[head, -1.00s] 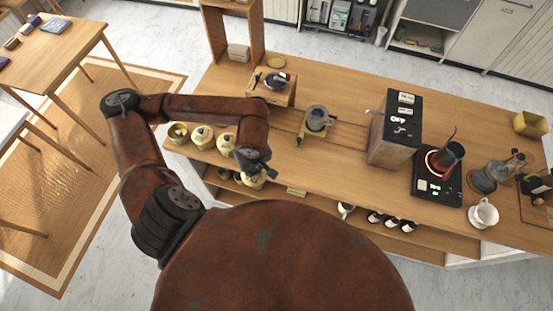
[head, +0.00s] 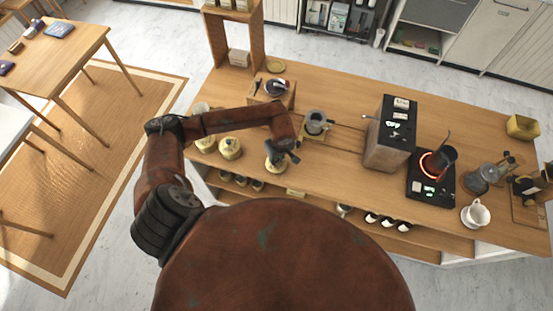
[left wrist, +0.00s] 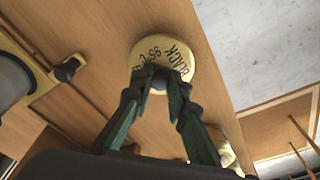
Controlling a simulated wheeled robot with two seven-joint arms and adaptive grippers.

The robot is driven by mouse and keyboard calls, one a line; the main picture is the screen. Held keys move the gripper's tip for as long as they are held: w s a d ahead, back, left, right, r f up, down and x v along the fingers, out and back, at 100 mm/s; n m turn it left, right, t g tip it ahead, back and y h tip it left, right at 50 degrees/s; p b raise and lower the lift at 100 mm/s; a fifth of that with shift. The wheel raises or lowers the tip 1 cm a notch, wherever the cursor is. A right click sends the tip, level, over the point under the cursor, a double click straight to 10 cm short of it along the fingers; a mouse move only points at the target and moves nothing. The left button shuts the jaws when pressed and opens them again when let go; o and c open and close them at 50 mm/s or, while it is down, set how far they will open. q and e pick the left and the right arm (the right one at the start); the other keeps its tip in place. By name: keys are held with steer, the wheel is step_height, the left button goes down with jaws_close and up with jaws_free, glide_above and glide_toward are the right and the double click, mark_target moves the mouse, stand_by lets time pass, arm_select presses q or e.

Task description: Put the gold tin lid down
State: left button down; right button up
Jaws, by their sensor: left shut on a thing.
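The gold tin lid (left wrist: 177,58) is a pale gold disc with dark lettering that begins "BLACK 95". In the left wrist view my left gripper (left wrist: 158,84) is shut on its dark knob. In the head view the lid (head: 274,166) shows below my left gripper (head: 290,154), over the cart's wooden top near its front edge. I cannot tell whether the lid touches the wood. Two similar pale gold tins (head: 230,148) (head: 204,142) stand to its left. My right gripper is not in view.
A grinder on a stand (head: 315,123) is behind and right of the lid. Further right are a black-topped machine (head: 388,140), a glowing heater (head: 432,188) and a white cup (head: 476,213). Bare wood (head: 325,172) lies right of the lid.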

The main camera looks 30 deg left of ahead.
arm_select(q)
steer(key=shift+f, duration=0.7)
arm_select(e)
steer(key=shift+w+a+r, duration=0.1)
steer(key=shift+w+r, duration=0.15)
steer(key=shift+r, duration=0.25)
arm_select(q)
steer(key=shift+f, duration=0.1)
steer(key=shift+f, duration=0.1)
steer(key=c, duration=1.9)
jaws_free()
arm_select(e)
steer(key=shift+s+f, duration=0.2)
